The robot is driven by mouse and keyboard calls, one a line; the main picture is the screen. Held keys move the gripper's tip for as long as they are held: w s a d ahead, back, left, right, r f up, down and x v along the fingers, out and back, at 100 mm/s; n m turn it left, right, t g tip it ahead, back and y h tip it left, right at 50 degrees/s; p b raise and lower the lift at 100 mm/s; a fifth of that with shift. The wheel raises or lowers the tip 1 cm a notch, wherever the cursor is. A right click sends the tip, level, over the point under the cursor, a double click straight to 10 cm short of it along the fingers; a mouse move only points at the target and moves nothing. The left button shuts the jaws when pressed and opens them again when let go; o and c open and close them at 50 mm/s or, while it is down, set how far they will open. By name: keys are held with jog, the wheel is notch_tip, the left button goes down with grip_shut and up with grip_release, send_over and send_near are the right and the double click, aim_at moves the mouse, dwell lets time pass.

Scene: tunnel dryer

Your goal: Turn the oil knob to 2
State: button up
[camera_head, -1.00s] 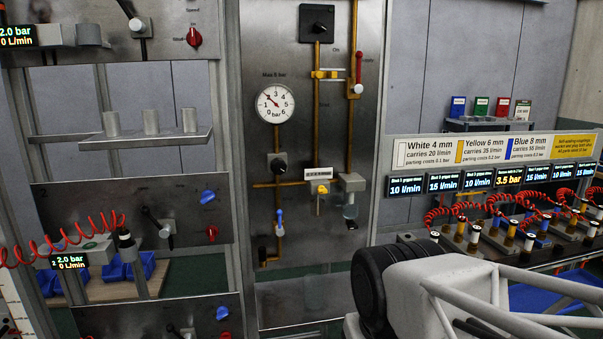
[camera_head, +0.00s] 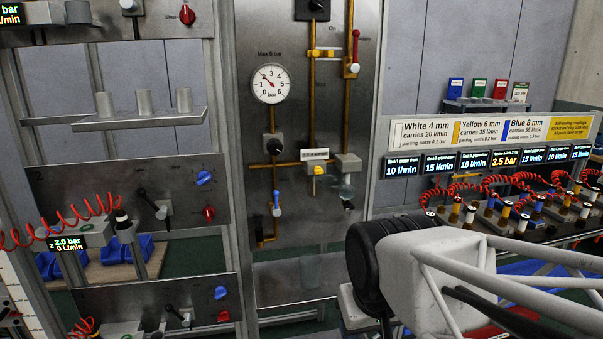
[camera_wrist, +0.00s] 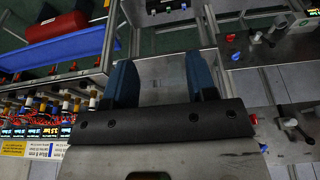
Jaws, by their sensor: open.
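A small yellow knob (camera_head: 319,170) sits under a white scale plate (camera_head: 314,155) on the middle metal panel. It looks like the oil knob, but the scale's numbers and the knob's pointer are too small to read. A grey block (camera_head: 348,163) with a small clear bowl hangs just to its right. My gripper (camera_wrist: 162,62) shows in the wrist view, with two dark blue fingers wide apart and nothing between them but grey metal behind. The yellow knob is not recognisable in the wrist view. The head view shows my arm at the lower right, not the fingertips.
A pressure gauge (camera_head: 269,84), a black knob (camera_head: 274,146) and a blue-handled valve (camera_head: 277,204) share the panel. Brass pipes and a red lever (camera_head: 355,45) stand close by. Coiled red hoses (camera_head: 520,185) crowd the right bench. Shelf stations stand left.

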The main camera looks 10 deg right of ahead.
jog(key=w+d+r+t, duration=0.15)
jog(key=w+t, duration=0.25)
jog(key=w, duration=0.5)
jog(key=w+d+r+t, duration=0.1)
jog(key=w+r+t, duration=0.15)
jog(key=w, duration=0.65)
jog(key=t, duration=0.8)
send_near(319, 171)
jog(key=shift+w+d+f, duration=0.1)
jog(key=shift+w+f, duration=0.05)
jog(key=shift+w, duration=0.55)
jog(key=shift+w, duration=0.15)
jog(key=shift+w, duration=3.75)
